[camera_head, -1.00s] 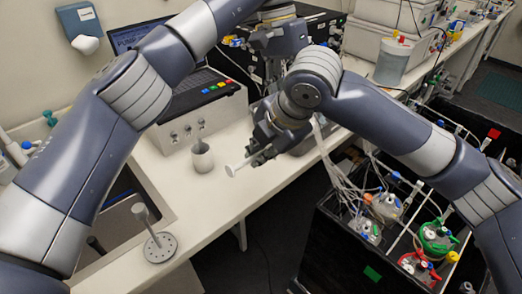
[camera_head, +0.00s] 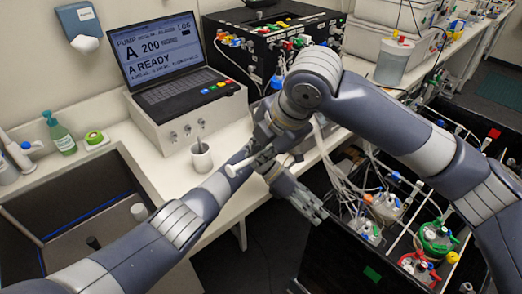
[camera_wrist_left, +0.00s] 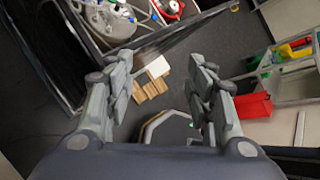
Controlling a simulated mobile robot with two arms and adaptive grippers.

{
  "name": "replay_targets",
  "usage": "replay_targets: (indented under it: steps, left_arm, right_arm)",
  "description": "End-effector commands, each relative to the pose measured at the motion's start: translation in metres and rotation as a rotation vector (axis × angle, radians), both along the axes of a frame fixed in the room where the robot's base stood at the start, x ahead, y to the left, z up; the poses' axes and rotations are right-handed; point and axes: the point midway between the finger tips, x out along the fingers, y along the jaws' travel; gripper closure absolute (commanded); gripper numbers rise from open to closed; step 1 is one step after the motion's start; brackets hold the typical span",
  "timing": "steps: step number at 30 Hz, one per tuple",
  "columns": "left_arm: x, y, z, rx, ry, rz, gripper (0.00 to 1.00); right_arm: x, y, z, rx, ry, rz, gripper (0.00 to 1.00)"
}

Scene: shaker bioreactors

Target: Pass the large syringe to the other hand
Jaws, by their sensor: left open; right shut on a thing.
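The large syringe (camera_head: 240,166) shows in the head view as a short white piece with a flared end, jutting left from my right gripper (camera_head: 264,155). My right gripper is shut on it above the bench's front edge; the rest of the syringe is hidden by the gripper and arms. My left gripper (camera_head: 314,208) is just below and right of it, pointing down and right over the gap beside the black rack. In the left wrist view my left gripper (camera_wrist_left: 161,62) is open, with nothing between its fingers. The syringe does not show there.
A white cup (camera_head: 201,157) stands on the bench near a control box with a laptop (camera_head: 165,75). A black rack (camera_head: 335,235) with tubes and vessels is close to the right. A sink (camera_head: 75,235) is at the left. The left wrist view looks onto dark floor.

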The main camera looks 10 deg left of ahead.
Motion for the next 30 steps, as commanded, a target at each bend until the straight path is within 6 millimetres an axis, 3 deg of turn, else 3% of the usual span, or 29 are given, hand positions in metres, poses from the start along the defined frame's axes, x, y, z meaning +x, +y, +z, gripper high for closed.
replay_targets:
  steps: [1, 3, 10, 13, 17, 20, 23, 26, 30]
  left_arm:
    - [-0.016, -0.005, -0.026, 0.043, 0.046, 0.010, 0.50]
    - [-0.034, -0.011, -0.056, 0.097, 0.092, 0.023, 0.50]
    - [-0.100, -0.031, -0.144, 0.192, 0.265, 0.145, 0.50]
    - [-0.103, -0.049, -0.158, 0.046, 0.428, 0.390, 0.50]
    - [-0.097, -0.048, -0.178, -0.127, 0.666, 0.735, 0.50]
    - [-0.093, -0.024, -0.206, -0.242, 0.871, 1.040, 0.50]
    - [-0.097, 0.014, -0.241, -0.334, 1.074, 1.347, 0.50]
    - [-0.111, 0.053, -0.276, -0.397, 1.232, 1.599, 0.50]
    - [-0.145, 0.105, -0.321, -0.453, 1.412, 1.904, 0.50]
  right_arm:
    - [0.000, 0.000, 0.000, 0.000, -0.001, 0.001, 1.00]
    - [0.000, 0.000, 0.000, 0.000, -0.001, 0.001, 1.00]
    - [0.000, 0.000, 0.000, 0.000, -0.001, 0.001, 1.00]
    - [0.000, 0.000, 0.000, 0.001, -0.001, 0.000, 1.00]
    - [0.000, 0.000, 0.000, 0.000, -0.001, 0.001, 1.00]
    - [0.000, 0.000, 0.000, 0.000, -0.001, 0.001, 1.00]
    - [0.000, 0.000, 0.000, 0.000, -0.001, 0.001, 1.00]
    - [0.000, 0.000, 0.000, 0.000, -0.001, 0.001, 1.00]
    - [0.000, 0.000, 0.000, 0.001, -0.001, 0.000, 1.00]
